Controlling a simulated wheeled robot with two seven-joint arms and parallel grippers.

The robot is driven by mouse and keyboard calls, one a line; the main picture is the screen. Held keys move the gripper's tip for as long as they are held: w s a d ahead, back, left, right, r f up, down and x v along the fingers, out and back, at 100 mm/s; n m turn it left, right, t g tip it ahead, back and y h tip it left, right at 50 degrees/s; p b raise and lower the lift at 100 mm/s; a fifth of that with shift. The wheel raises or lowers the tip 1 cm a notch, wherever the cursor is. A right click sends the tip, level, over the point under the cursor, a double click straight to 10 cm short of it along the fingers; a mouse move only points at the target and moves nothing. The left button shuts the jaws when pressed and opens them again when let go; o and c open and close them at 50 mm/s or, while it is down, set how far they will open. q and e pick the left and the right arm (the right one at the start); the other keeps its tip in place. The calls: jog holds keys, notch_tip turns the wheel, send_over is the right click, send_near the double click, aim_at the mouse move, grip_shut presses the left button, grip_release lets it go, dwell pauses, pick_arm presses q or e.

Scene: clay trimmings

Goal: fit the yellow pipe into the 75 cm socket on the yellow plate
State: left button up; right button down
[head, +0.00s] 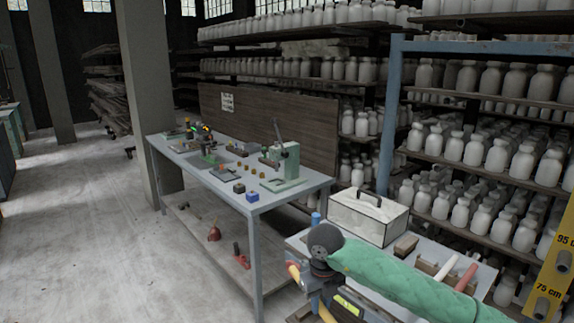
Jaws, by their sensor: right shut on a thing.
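The yellow plate (556,268) stands at the right edge, leaning in the picture and cut off by the frame. It carries a grey socket (541,308) marked 75 cm and a higher one (563,261) marked 95 cm. My right arm comes in from the right in a green sleeve. My right gripper (318,288) is low in the middle, pointing down and shut on the yellow pipe (327,313). Only a short piece of the pipe shows, and the frame's lower edge cuts it off. The pipe is well to the left of the plate. My left gripper is out of view.
A small table (480,282) below my right arm bears a white box (368,215), wooden blocks and white and red rods. A long grey workbench (258,207) with tools stands left of it. Shelves of pale jars fill the back right. Open floor (100,240) lies left.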

jog(key=n, duration=0.1)
jog(key=a+n, duration=0.1)
jog(key=n, duration=0.1)
jog(key=shift+s+f, duration=0.2)
jog(key=shift+s, duration=0.2)
jog(key=s+a+f+n, duration=0.2)
jog(key=s+a+n, duration=0.15)
jog(key=n, duration=1.15)
jog(key=s+a+f+n, duration=0.2)
jog(key=s+n, duration=0.3)
jog(key=n, duration=1.1)
jog(key=w+d+f+m, duration=0.1)
jog(key=d, duration=0.8)
jog(key=w+d+f+m, duration=0.1)
jog(key=d+m, duration=0.1)
jog(key=d, duration=0.7)
jog(key=shift+w+d+f, duration=0.2)
jog(key=shift+w+f, duration=0.05)
jog(key=shift+f, duration=0.05)
